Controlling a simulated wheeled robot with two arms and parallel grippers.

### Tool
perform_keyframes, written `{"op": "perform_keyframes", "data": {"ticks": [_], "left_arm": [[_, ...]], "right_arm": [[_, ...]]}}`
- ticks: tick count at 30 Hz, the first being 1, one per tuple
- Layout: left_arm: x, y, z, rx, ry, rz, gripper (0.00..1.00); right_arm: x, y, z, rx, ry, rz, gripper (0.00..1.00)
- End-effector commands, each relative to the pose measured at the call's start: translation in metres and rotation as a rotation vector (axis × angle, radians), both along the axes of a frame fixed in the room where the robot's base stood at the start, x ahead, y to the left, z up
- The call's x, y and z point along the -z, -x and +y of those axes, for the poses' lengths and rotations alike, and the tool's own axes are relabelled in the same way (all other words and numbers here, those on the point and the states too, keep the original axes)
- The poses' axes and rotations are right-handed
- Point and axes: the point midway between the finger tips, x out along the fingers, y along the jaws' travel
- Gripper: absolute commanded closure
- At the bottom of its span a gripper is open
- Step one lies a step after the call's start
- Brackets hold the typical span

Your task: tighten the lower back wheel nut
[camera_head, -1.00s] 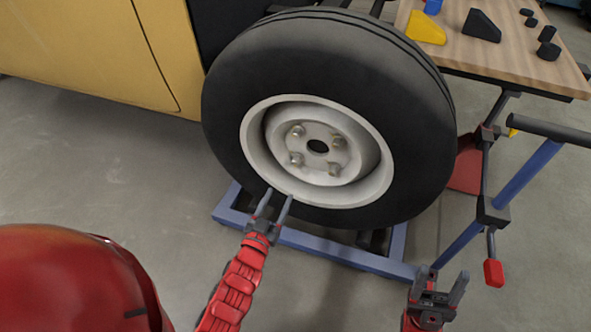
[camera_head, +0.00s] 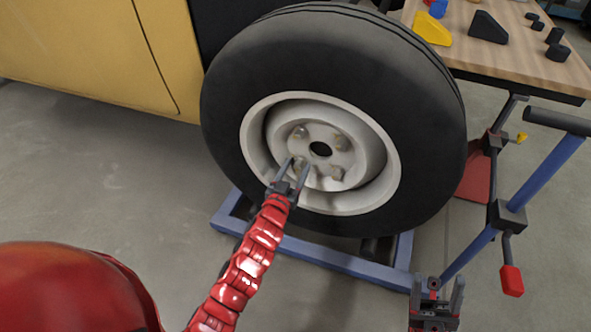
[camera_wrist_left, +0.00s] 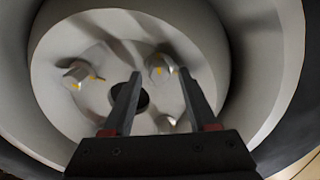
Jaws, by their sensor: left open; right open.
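The wheel (camera_head: 235,110) has a black tyre and a pale rim. Several metal nuts sit around its dark centre hole (camera_head: 320,149). The lower left nut (camera_head: 298,164) is close to my left gripper (camera_head: 298,163), which is open in front of it and partly covers it. The lower right nut (camera_head: 337,173) is just right of the fingers. In the left wrist view one nut (camera_wrist_left: 160,67) shows between the open fingertips, and another (camera_wrist_left: 76,73) is further left. Contact cannot be told. My right gripper (camera_head: 438,286) is open and empty, low at the right.
A blue frame (camera_head: 335,259) lies under the wheel. A yellow body panel (camera_head: 90,60) is on the left. A wooden table (camera_head: 510,65) with small blocks stands at the back right. A blue bar with a black grip (camera_head: 557,121) rises at the right.

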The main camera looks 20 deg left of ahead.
Motion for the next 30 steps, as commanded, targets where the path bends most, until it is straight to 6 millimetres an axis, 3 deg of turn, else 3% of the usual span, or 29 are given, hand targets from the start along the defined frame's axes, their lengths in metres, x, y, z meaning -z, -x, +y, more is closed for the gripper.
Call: {"op": "perform_keyframes", "data": {"ticks": [1,9,11,22,30], "left_arm": [[0.0000,0.0001,0.0001,0.000,0.000,0.000,0.43],[0.0001,0.0002,0.0002,0.000,-0.001,0.000,0.92],[0.0001,0.0003,0.0001,0.000,-0.001,0.000,1.00],[-0.0001,0.0004,-0.0001,0.000,-0.020,-0.001,1.00],[-0.0006,0.0005,-0.0011,0.000,-0.146,-0.005,1.00]], "right_arm": [[-0.0001,0.0001,0.0000,0.000,0.000,0.000,0.42],[0.0000,0.0001,-0.0001,0.000,0.000,0.000,0.42],[0.0000,0.0001,-0.0001,0.000,0.000,0.000,0.42],[0.0040,-0.0004,0.0004,0.002,0.008,0.017,0.42],[0.0000,-0.0002,-0.0012,0.007,0.000,0.019,0.42]]}}
